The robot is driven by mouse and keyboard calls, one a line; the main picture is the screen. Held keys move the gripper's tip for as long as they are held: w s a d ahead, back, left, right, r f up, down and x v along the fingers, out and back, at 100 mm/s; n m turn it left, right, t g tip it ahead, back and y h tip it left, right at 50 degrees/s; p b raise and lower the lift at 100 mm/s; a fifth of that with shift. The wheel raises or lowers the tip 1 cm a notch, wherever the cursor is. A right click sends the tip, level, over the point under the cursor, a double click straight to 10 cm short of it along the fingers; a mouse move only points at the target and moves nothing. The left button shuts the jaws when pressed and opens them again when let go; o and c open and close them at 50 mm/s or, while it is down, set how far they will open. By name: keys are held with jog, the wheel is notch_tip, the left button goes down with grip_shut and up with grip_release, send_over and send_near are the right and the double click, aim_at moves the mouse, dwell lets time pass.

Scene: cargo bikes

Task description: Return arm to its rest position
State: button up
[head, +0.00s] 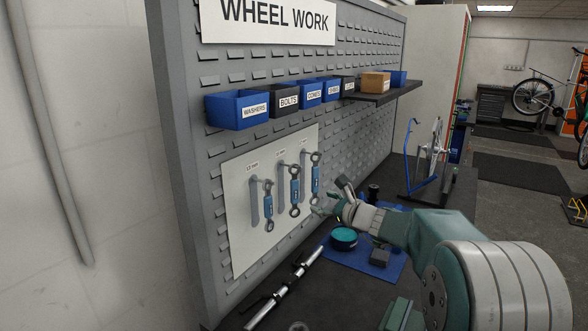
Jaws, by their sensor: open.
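My gripper (328,198) is at the end of my teal and white arm, which reaches in from the lower right. Its fingers are spread and I see nothing between them. It is in front of the pegboard, close to the right-hand wrench (315,173) in the picture; I cannot tell if they touch. A middle wrench (295,190) and a left wrench (268,206) hang from hooks on the pale labelled panel (238,240). The lower part of the right-hand wrench is close to the fingers and hard to make out.
Blue and black bins, including WASHERS (237,110), line the pegboard (215,62) above the panel. A shelf (385,92) juts out on the right. On the dark bench are a metal tool (285,288), a teal round tin (344,238), a blue mat (382,268) and a wheel stand (432,160).

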jog(key=s+a+n+g+h, duration=0.1)
jog(key=s+a+n+g, duration=0.2)
jog(key=s+n, duration=0.6)
jog(key=s+a+n+g+h, duration=0.15)
jog(key=s+n+g, duration=0.3)
jog(key=s, duration=0.95)
jog(key=s+d+f+n+h, duration=0.2)
jog(key=s+d+n+h, duration=0.1)
jog(key=s, duration=0.6)
jog(key=s+d+f+n+h, duration=0.3)
jog(key=s+d+n+h, duration=0.1)
jog(key=s+n, duration=0.4)
jog(key=shift+s+d+f, duration=0.2)
jog(key=shift+s+d, duration=0.4)
jog(key=shift+s, duration=0.6)
jog(key=shift+s, duration=0.1)
